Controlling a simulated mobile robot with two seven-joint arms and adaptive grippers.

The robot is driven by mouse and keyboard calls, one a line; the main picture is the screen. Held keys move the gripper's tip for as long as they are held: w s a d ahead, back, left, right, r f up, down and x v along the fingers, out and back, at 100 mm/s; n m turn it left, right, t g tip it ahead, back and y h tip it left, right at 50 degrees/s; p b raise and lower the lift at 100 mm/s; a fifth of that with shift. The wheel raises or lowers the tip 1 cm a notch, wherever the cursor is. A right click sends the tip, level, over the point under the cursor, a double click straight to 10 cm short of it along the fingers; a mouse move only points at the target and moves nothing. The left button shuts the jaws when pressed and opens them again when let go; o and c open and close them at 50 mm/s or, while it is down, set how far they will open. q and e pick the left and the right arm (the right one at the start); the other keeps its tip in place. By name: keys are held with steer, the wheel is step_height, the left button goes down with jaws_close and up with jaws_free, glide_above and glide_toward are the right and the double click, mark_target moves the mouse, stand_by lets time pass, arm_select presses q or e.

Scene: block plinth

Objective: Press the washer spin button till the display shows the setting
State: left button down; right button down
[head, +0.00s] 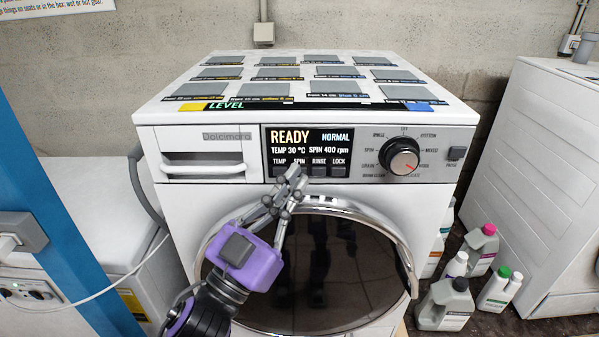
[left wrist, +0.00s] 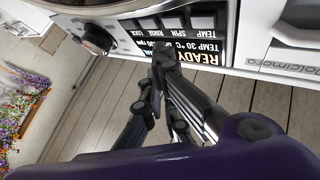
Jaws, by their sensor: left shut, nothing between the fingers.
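The white washer (head: 180,145) stands ahead with a dark display (head: 308,140) in its front panel. The display reads READY, NORMAL, TEMP 30 °C and SPIN 400 rpm. Below it is a row of buttons labelled TEMP, SPIN, RINSE and LOCK. My left gripper (head: 296,180) is shut and empty, its fingertips at the SPIN button and partly covering it. The SPIN button (left wrist: 174,21) shows in the left wrist view, upside down, just above the fingertips (left wrist: 163,55). I cannot tell whether the tips touch it. My right gripper is not in view.
A round dial (head: 403,157) sits right of the display, and a drawer (head: 203,165) is at its left. The round door (head: 330,270) is below. Several bottles (head: 445,304) stand on the floor at right, near another white machine (head: 535,180).

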arm_select(q)
steer(key=shift+w, duration=0.8)
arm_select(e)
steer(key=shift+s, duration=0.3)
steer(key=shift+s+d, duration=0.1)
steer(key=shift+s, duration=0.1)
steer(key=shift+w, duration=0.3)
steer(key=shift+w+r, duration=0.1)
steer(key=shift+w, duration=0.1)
arm_select(q)
steer(key=shift+w+r, duration=0.1)
steer(key=shift+w, duration=0.05)
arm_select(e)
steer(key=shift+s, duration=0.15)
arm_select(q)
steer(key=shift+w, duration=0.3)
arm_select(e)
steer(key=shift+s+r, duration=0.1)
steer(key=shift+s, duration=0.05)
arm_select(q)
steer(key=shift+w, duration=0.1)
